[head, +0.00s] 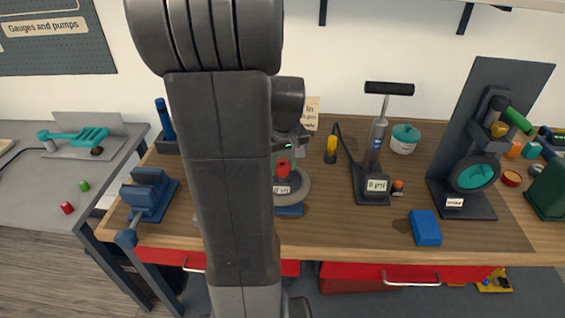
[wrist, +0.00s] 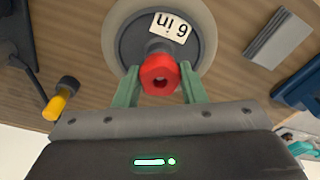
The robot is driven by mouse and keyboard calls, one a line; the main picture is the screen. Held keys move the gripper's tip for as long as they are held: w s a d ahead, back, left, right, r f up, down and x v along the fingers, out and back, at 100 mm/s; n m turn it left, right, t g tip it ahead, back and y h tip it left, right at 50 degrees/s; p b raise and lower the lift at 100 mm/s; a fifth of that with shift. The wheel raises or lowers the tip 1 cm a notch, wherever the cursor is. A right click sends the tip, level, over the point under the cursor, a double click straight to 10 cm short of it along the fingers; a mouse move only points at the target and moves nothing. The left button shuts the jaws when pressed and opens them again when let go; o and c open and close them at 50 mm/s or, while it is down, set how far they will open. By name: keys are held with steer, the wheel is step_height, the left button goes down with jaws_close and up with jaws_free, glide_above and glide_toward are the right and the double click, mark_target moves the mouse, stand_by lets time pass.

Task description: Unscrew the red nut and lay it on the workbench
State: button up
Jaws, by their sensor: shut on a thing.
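I cannot tell how far the nut is along the post. The workbench (head: 330,232) has a wooden top, and my arm hides part of it in the head view.
A blue vise (head: 148,194) stands on the left of the bench. A blue block (head: 425,228) lies near the front edge. Bare wood lies between block and ring.

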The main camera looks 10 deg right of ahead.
steer(key=n, duration=0.5)
steer(key=shift+y, duration=0.3)
steer(key=n, duration=0.4)
steer(key=shift+g, duration=0.3)
steer(key=n, duration=0.5)
steer(key=shift+f+g+y, duration=0.1)
steer(key=shift+g+y, duration=0.2)
steer(key=n, duration=0.4)
steer(key=shift+n+g, duration=0.3)
steer(key=shift+o, duration=0.2)
steer(key=o, duration=1)
steer(key=shift+s+a, duration=0.1)
steer(key=shift+a, duration=0.1)
steer(key=shift+d, duration=0.1)
